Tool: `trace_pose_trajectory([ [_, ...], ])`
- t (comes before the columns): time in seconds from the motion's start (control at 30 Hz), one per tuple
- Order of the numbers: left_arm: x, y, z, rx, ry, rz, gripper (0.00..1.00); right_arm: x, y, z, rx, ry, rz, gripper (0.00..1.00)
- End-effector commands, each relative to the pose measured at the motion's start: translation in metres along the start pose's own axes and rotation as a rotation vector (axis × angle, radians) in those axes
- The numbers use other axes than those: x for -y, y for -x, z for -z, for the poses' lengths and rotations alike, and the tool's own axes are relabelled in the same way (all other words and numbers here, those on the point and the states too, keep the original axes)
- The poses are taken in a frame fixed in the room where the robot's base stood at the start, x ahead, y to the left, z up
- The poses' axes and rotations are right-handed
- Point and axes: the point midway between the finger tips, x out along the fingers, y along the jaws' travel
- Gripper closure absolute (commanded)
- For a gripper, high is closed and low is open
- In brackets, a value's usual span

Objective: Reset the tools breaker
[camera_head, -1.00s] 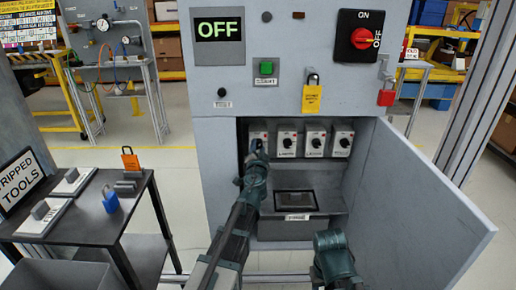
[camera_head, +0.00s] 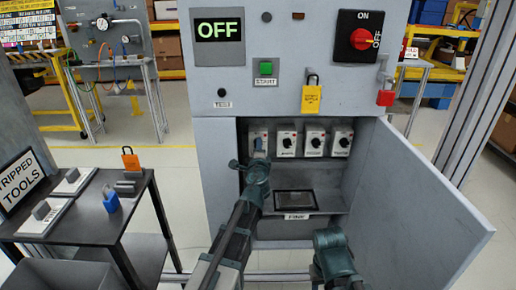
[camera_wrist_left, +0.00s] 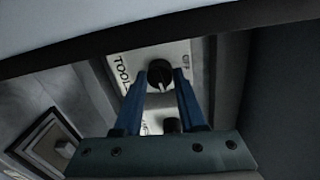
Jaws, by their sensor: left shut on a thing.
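The tools breaker (camera_head: 258,138) is the leftmost of the row of white breakers inside the open cabinet. In the left wrist view its plate (camera_wrist_left: 183,53) reads TOOL and OFF, and its dark round knob (camera_wrist_left: 160,73) has a pale pointer line. My left gripper (camera_wrist_left: 159,82) has its blue fingers on both sides of this knob, shut on it. In the head view the left gripper (camera_head: 257,152) reaches up to the breaker from below, its fingers partly hidden. Only a teal wrist part of my right arm shows low in the cabinet opening; its fingers are not visible.
The cabinet door (camera_head: 420,205) stands open to the right. A dark tray (camera_head: 294,202) lies below the breakers. The OFF display (camera_head: 218,29), red rotary switch (camera_head: 362,38) and yellow tag (camera_head: 311,99) are above. A black table (camera_head: 85,230) with tools stands left.

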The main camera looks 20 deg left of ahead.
Motion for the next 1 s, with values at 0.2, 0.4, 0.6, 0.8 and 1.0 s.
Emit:
trace_pose_trajectory([
  [0.2,-0.0005,0.0014,0.0009,0.004,-0.101,-0.002,1.0,0.0,-0.0003,0.0,0.0,0.0,0.0,0.5],
  [0.4,-0.0005,0.0015,0.001,0.006,-0.151,-0.002,1.0,0.0001,-0.0003,0.0,0.0,0.0,0.0,0.5],
  [0.6,-0.0005,0.0016,0.0011,0.006,-0.167,-0.002,1.0,0.0,-0.0003,0.0,0.0,0.0,0.0,0.5],
  [0.8,-0.0005,0.0017,0.001,0.006,-0.169,-0.002,1.0,0.0001,-0.0003,0.0,0.0,0.0,0.0,0.5],
  [1.0,-0.0005,0.0016,0.001,0.006,-0.168,-0.002,0.48,0.0,-0.0003,0.0,0.0,0.0,0.0,0.5],
])
